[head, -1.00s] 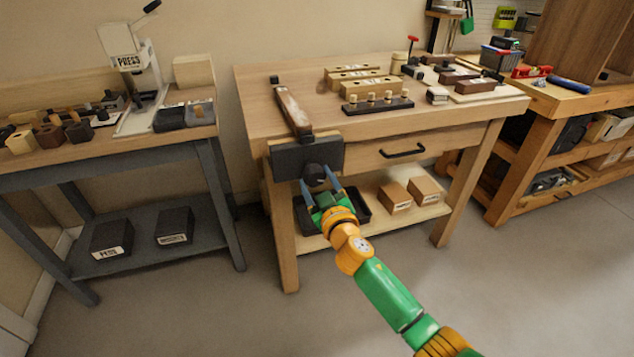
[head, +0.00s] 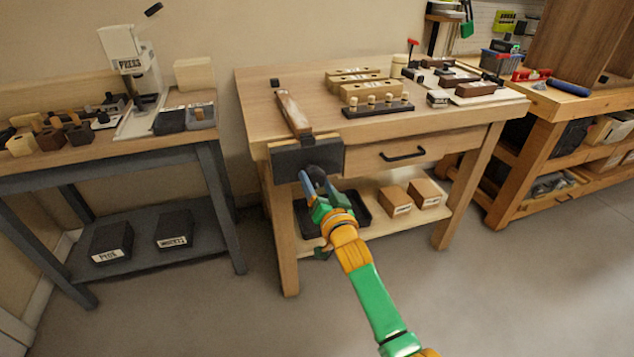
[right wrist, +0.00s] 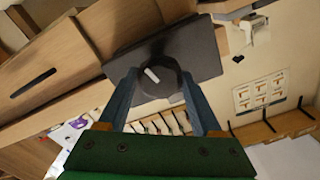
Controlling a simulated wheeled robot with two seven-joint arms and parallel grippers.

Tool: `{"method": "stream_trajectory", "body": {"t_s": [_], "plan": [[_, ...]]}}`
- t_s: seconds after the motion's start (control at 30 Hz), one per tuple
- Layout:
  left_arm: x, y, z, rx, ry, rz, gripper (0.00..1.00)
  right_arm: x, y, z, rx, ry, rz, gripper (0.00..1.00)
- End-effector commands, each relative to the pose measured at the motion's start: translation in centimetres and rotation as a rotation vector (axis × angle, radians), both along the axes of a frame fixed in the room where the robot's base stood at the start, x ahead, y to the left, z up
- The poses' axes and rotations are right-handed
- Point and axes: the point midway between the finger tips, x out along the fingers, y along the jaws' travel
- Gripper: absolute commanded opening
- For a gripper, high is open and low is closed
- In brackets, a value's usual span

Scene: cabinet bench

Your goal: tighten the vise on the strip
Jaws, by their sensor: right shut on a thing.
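The vise (head: 307,160) is a dark grey jaw block on the front left edge of the middle bench. A brown wooden strip (head: 293,112) lies behind it, its near end at the top of the vise. The round dark knob (right wrist: 160,76) with a pale mark sits on the front face of the vise jaw (right wrist: 196,48) in the right wrist view. My right gripper (head: 313,182) is at the knob, its two fingers on either side of it, shut on it. The knob is partly hidden by the fingers in the head view. My left gripper is not in view.
The bench drawer handle (head: 402,153) is right of the vise. A dark tray (head: 366,212) and boxes (head: 396,200) stand on the shelf below. Blocks and a peg rack (head: 378,108) stand on the bench top. The floor in front is clear.

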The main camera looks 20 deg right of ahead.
Motion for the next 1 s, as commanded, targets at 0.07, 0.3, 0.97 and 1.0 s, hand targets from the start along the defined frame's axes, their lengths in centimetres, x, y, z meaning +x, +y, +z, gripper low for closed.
{"method": "stream_trajectory", "body": {"t_s": [0.07, 0.3, 0.97, 1.0], "plan": [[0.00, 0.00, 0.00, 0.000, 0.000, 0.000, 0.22, 0.00, -0.03, -0.01, 0.004, 0.000, 0.000, 0.17], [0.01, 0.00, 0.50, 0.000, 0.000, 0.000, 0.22, 0.05, -0.01, 0.18, 0.142, 0.005, -0.001, 0.18], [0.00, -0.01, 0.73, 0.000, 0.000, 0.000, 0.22, 0.12, -0.02, 0.03, 0.348, 0.011, -0.001, 0.91], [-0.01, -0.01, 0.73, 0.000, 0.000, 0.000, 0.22, 0.12, -0.02, 0.03, 0.348, 0.011, -0.001, 0.91]]}}
